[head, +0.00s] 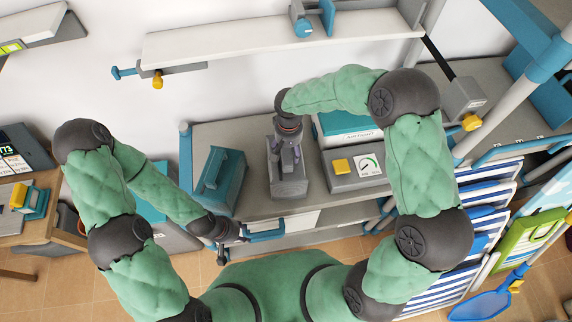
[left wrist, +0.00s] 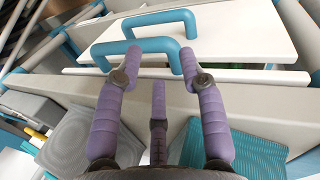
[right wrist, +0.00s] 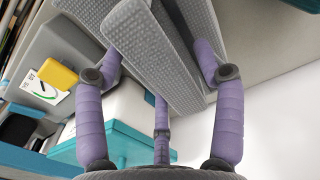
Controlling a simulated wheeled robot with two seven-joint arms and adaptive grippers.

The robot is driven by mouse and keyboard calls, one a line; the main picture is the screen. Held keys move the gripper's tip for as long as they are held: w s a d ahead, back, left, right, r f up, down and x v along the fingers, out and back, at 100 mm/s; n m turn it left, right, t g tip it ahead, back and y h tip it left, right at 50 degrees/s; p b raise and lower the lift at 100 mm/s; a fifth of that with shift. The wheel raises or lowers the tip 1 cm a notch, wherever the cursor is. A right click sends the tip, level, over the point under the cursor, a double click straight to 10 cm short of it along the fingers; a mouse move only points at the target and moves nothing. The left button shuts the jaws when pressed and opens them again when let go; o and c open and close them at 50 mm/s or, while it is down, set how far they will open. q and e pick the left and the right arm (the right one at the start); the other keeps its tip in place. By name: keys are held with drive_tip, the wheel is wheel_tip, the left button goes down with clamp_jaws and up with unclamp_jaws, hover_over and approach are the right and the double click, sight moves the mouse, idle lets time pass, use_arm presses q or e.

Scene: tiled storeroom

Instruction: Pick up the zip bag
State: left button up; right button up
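I cannot make out a zip bag for certain in any view. My right gripper (head: 287,150) points down over a grey object (head: 289,187) on the worktop. In the right wrist view its fingers (right wrist: 160,52) are spread on either side of this grey, textured object (right wrist: 150,45); I cannot tell whether they touch it. My left gripper (head: 232,232) is low at the worktop's front, beside a blue drawer handle (head: 265,238). In the left wrist view its fingers (left wrist: 158,55) are apart, with their tips near a blue handle (left wrist: 118,50).
On the grey worktop (head: 240,135) stand a teal case (head: 218,180) at left, a grey box with a dial and yellow button (head: 341,167) at right, and a teal-and-white box (head: 347,124) behind it. A white shelf (head: 230,42) hangs above.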

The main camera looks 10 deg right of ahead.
clamp_jaws()
drive_tip(key=shift+r, duration=0.15)
